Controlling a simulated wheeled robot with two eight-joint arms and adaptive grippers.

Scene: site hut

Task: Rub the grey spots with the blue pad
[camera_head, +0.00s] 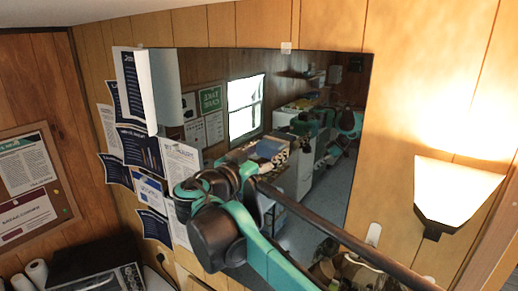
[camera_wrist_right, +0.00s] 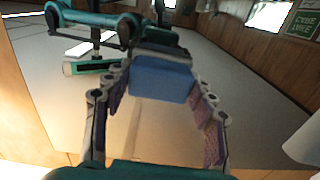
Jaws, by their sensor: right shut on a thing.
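A large mirror (camera_head: 335,185) hangs on the wood-panelled wall and fills the middle of the head view. My right gripper (camera_head: 216,184) is in front of the mirror's lower left part. In the right wrist view, my right gripper (camera_wrist_right: 160,95) is shut on the blue pad (camera_wrist_right: 160,78), with a finger at each side. The mirror's surface (camera_wrist_right: 240,110) lies beyond the pad; I cannot tell whether they touch. In the head view, my arm hides the pad itself. I cannot make out any grey spots. My left gripper is not in view.
The mirror reflects a window, shelves and parts of my body. A lit wall lamp (camera_head: 455,195) is right of the mirror. Posted papers (camera_head: 135,100) hang close to its left edge. A pinboard (camera_head: 30,180) is at the far left, with paper rolls (camera_head: 36,273) below.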

